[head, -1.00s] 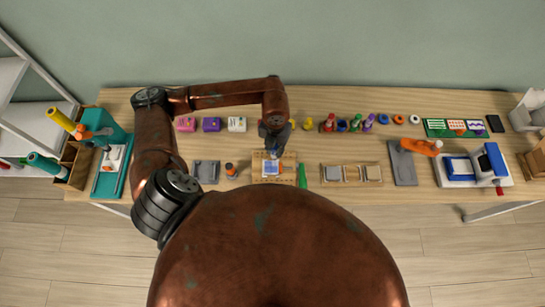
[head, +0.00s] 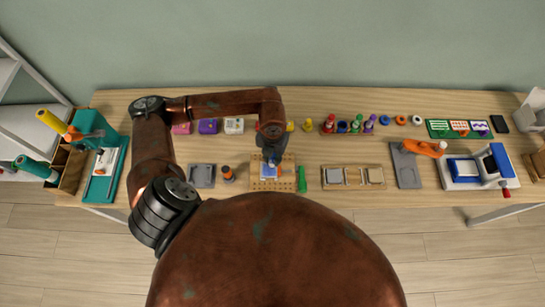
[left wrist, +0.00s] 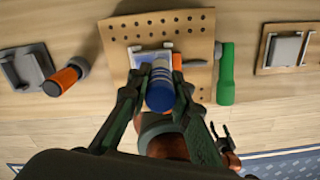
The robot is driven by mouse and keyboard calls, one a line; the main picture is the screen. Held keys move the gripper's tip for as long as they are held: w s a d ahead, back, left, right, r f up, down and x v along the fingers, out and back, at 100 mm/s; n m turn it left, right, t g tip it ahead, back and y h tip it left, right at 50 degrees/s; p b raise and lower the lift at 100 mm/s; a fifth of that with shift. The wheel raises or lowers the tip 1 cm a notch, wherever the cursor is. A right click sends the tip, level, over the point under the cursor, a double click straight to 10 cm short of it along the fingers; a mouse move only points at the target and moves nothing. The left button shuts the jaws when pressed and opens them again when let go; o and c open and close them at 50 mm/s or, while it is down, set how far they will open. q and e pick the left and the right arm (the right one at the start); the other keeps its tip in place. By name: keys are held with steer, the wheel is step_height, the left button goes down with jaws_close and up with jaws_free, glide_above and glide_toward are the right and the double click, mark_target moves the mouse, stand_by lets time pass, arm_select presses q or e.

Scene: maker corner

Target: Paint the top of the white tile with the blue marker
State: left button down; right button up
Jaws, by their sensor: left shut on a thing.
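The white tile (head: 268,171) lies on a wooden pegboard (head: 287,182) near the table's front edge, with blue over part of its top. It also shows in the left wrist view (left wrist: 140,59), partly covered by the marker. My left gripper (head: 273,156) is above the tile, shut on the blue marker (left wrist: 160,92). The marker points down at the tile; whether its tip touches cannot be told. A small dark pronged part at the wrist view's lower right may be my right gripper; its state is unclear.
A green tool (head: 302,179) lies right of the pegboard. An orange-and-dark piece (head: 228,174) and a grey holder (head: 201,175) stand left. A wooden tray with grey plates (head: 353,185) is further right. Coloured pieces line the back.

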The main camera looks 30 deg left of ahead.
stand_by(0.4)
arm_select(q)
steer(key=shift+f+b, duration=0.3)
steer(key=shift+f, duration=0.1)
stand_by(0.4)
steer(key=shift+a, duration=0.15)
steer(key=shift+s+a, duration=0.3)
steer(key=shift+a, duration=0.1)
steer(key=shift+a, duration=0.1)
steer(key=shift+s+a, duration=0.35)
steer(key=shift+a, duration=0.15)
steer(key=shift+s+d, duration=0.15)
steer(key=shift+s+d, duration=0.25)
steer(key=shift+s, duration=0.2)
